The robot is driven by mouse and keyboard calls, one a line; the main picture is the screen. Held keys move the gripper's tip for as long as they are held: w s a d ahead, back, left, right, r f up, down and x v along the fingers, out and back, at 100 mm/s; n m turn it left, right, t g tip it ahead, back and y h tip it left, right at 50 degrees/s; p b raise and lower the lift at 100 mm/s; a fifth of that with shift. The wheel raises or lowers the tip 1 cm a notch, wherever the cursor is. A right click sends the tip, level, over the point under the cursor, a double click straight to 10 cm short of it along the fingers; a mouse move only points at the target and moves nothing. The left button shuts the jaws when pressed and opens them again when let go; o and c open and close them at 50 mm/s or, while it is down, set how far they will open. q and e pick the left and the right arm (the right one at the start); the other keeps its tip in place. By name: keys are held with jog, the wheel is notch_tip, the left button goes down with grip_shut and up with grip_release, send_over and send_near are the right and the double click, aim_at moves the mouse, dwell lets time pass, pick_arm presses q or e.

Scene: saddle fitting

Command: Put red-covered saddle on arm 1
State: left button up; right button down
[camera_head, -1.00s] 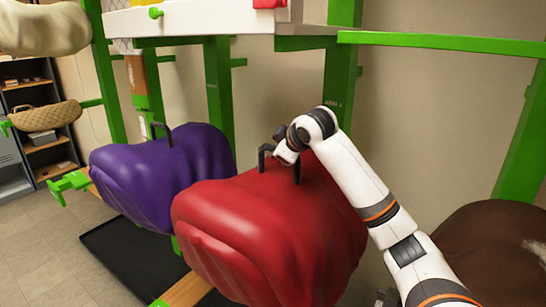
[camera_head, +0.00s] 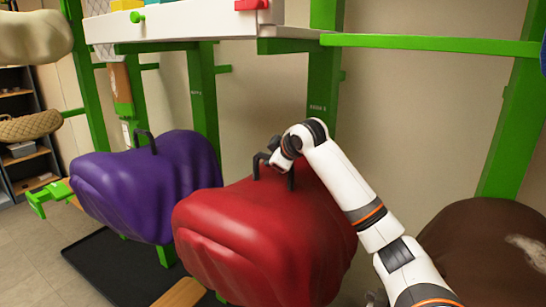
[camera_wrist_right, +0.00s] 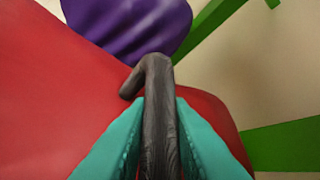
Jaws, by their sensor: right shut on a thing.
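The red-covered saddle (camera_head: 260,235) fills the lower middle of the head view, its cover bulging and creased. A black handle (camera_head: 258,160) stands on its top. My right gripper (camera_head: 284,163) is shut on this handle, reaching in from the right. In the right wrist view, the teal fingers (camera_wrist_right: 158,135) are closed around the dark handle (camera_wrist_right: 156,75), with the red cover (camera_wrist_right: 40,100) around it. The saddle's underside is hidden, so I cannot tell whether it rests on a support. The post labels are too small to read surely, so I cannot pick out arm 1.
A purple-covered saddle (camera_head: 147,185) sits close on the left, and shows beyond the handle in the wrist view (camera_wrist_right: 130,25). A brown saddle (camera_head: 485,250) is at lower right. Green posts (camera_head: 322,95), a green bar (camera_head: 430,43) and a white shelf (camera_head: 185,27) stand behind.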

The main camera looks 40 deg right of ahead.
dwell(0.4)
jog(key=c, duration=1.3)
grip_release()
jog(key=shift+o, duration=0.2)
jog(key=shift+s+a+f, duration=0.1)
jog(key=shift+s+f, duration=0.05)
jog(key=shift+f, duration=0.15)
jog(key=shift+s+r+b, duration=0.15)
jog(key=shift+s+b, duration=0.05)
jog(key=shift+b, duration=0.1)
jog(key=b+v, duration=0.4)
jog(key=v, duration=0.8)
jog(key=shift+w+r, duration=0.15)
jog(key=shift+w, duration=0.05)
